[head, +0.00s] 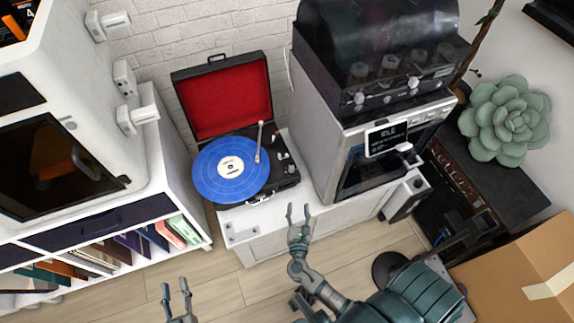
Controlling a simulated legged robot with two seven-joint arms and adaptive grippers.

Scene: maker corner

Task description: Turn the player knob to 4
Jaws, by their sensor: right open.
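The record player (283,184) is an open black case with a red-lined lid on the white cabinet. A blue record (214,176) and a pale tonearm (259,142) are on it. Small silver knobs (281,156) sit at its right side; their markings are too small to read. My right gripper (299,211) is open and empty, in front of the cabinet, below and right of the player in the picture, apart from the knobs. My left gripper (175,286) is at the bottom edge, fingers apart and empty, well away from the player.
A large silver and black machine (322,140) with a small display stands close right of the player. A white shelf unit (177,193) with books is at left. A cardboard box (520,270) is at lower right. The wooden floor (215,278) between is clear.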

